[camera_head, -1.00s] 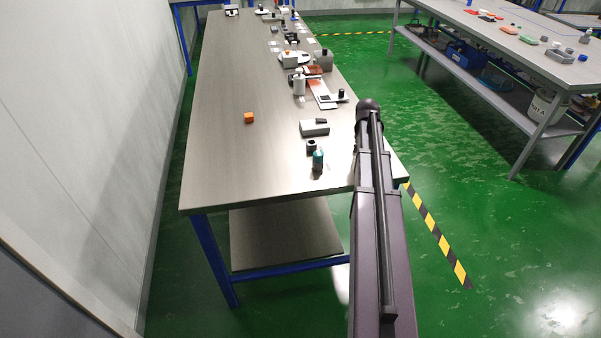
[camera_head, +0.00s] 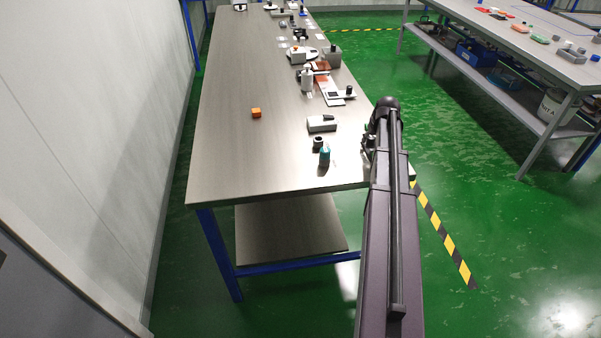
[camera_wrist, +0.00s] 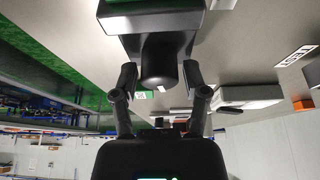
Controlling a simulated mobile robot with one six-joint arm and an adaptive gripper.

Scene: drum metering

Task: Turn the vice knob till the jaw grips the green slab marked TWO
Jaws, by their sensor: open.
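In the wrist view a dark round knob (camera_wrist: 158,58) juts from a dark block-like body (camera_wrist: 150,20), which looks like the vice. My gripper (camera_wrist: 160,76) is open, with one finger on each side of the knob's end. I cannot tell whether the fingers touch it. In the head view my arm hides most of my gripper and the vice at the table's near right edge.
The table's left half is mostly clear. A second bench (camera_head: 550,65) stands at right.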

